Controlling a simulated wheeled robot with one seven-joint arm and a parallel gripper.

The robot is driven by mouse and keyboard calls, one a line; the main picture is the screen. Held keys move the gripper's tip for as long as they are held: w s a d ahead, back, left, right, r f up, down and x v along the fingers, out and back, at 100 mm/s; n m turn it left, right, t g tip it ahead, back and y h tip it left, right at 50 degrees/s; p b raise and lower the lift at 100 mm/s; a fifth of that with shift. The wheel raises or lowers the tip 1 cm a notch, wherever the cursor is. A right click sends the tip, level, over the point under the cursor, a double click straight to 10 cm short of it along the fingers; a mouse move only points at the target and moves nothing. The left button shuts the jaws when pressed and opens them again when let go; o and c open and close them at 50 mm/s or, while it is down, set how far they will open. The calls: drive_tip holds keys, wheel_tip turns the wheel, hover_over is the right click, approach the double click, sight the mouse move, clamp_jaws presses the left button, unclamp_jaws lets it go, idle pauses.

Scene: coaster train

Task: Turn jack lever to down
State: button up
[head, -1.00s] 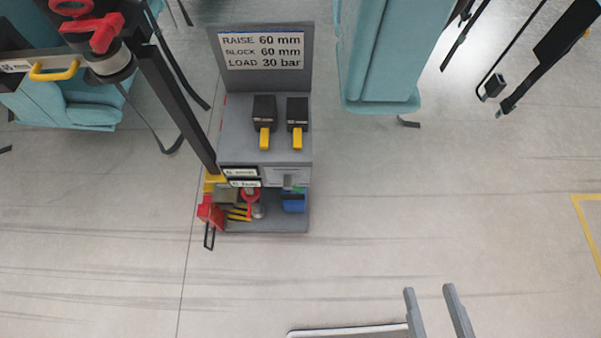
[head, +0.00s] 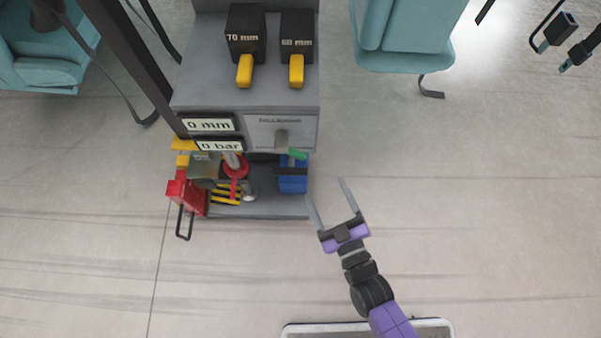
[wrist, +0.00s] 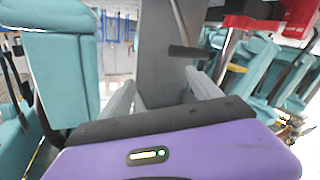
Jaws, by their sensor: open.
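A grey jack station (head: 190,90) stands left of centre in the head view. I cannot tell for sure whether this is the jack lever. My gripper (head: 325,190) is open and empty, in front of the station's lower right corner, below and right of that knob. In the wrist view, a grey upright surface (wrist: 160,40) with a dark horizontal bar (wrist: 188,52) shows beyond the fingers.
Two black blocks (head: 246,30) marked 70 mm and 60 mm, with yellow handles (head: 245,70), sit on top. Displays read 0 mm (head: 209,125) and 0 bar (head: 219,145). The lower shelf holds red parts (head: 187,197) and a blue one (head: 292,182).

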drive_tip(key=w+a+f+n+b, duration=0.1)
drive_tip(key=w+a+f+b, duration=0.3)
drive_tip(key=w+a, duration=0.3)
drive_tip(key=w, duration=0.4)
drive_tip(key=shift+a+f+y+b, duration=0.25)
drive_tip(key=shift+y+b, duration=0.15)
clamp_jaws()
